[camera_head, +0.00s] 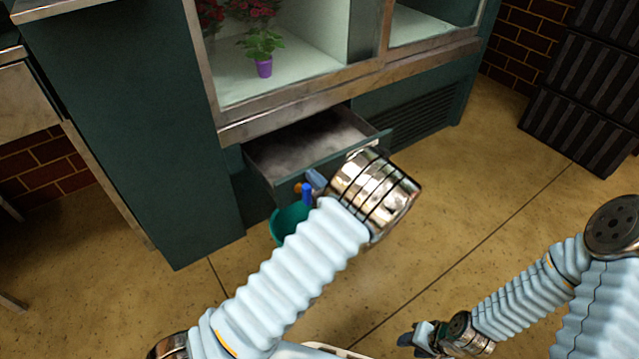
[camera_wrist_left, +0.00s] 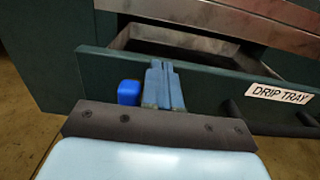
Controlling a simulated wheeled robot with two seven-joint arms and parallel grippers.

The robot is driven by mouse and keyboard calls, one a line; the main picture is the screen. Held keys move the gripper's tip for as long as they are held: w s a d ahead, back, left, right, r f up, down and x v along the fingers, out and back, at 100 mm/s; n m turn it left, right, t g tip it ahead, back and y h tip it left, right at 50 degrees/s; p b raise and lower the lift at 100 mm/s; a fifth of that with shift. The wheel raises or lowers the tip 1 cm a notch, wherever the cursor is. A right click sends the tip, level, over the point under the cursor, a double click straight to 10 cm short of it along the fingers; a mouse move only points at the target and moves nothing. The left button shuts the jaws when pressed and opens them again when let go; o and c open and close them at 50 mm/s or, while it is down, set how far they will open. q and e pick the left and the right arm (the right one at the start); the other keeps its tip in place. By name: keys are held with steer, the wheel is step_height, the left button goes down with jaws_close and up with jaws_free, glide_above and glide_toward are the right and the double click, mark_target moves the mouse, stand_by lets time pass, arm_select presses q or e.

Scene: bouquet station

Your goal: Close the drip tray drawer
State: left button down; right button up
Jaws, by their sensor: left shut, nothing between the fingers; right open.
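The drip tray drawer (camera_head: 300,145) is pulled out of the dark green cabinet, with its grey interior visible from above. In the left wrist view, its green front panel (camera_wrist_left: 213,92) carries a white DRIP TRAY label (camera_wrist_left: 280,94) and a dark bar handle (camera_wrist_left: 262,117). My left gripper (camera_head: 314,180) is shut and empty at the drawer's front. Its fingers (camera_wrist_left: 162,84) overlap the panel left of the label; I cannot tell whether they touch it. My right gripper (camera_head: 420,338) is open and empty, low over the floor at the bottom right, away from the drawer.
A teal bucket (camera_head: 288,222) stands on the floor below the drawer, partly hidden by my left arm. A blue object (camera_wrist_left: 129,92) shows beside my left fingers. A purple flowerpot (camera_head: 264,68) stands in the display above. Dark ribbed crates (camera_head: 580,100) stand right; floor between is clear.

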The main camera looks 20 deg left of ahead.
arm_select(q)
steer(key=b+x, duration=0.1)
steer(key=x, duration=1.5)
steer(key=shift+w+a+b, duration=0.25)
steer(key=shift+a+b, duration=0.05)
steer(key=shift+b, duration=0.1)
